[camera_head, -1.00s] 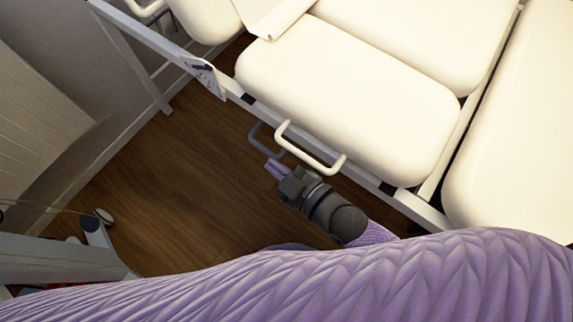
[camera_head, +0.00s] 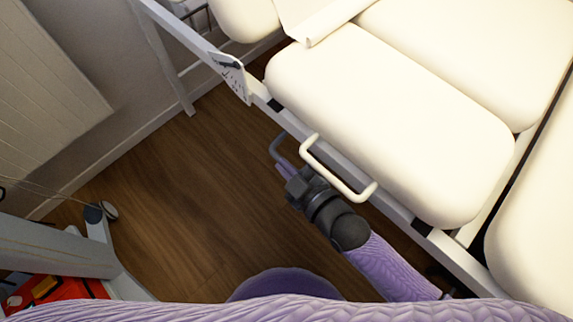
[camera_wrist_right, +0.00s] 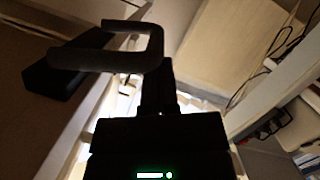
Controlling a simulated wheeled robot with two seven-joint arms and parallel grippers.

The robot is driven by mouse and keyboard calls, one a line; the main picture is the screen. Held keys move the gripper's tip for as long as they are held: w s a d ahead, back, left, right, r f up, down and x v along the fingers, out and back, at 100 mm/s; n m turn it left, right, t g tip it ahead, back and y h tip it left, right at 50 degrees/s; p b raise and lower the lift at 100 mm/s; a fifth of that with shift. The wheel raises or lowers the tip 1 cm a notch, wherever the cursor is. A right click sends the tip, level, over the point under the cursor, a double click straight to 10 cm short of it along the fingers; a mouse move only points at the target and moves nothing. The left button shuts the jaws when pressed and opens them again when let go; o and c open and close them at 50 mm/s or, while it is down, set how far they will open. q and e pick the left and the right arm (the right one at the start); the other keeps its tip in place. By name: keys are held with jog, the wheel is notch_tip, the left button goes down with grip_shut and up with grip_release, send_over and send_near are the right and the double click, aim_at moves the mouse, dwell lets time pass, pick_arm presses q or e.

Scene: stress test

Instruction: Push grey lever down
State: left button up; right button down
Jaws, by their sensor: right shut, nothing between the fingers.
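That view is dark, and contact is unclear. My left gripper is not in view.
The bed's cream cushions (camera_head: 385,110) and white side rail (camera_head: 400,212) lie right of the gripper. Wooden floor (camera_head: 190,200) is open to the left. A grey wheeled stand (camera_head: 60,250) is at lower left.

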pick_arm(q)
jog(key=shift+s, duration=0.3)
pick_arm(e)
jog(key=shift+f+n, duration=0.25)
jog(key=shift+n, duration=0.05)
jog(key=shift+f, duration=0.15)
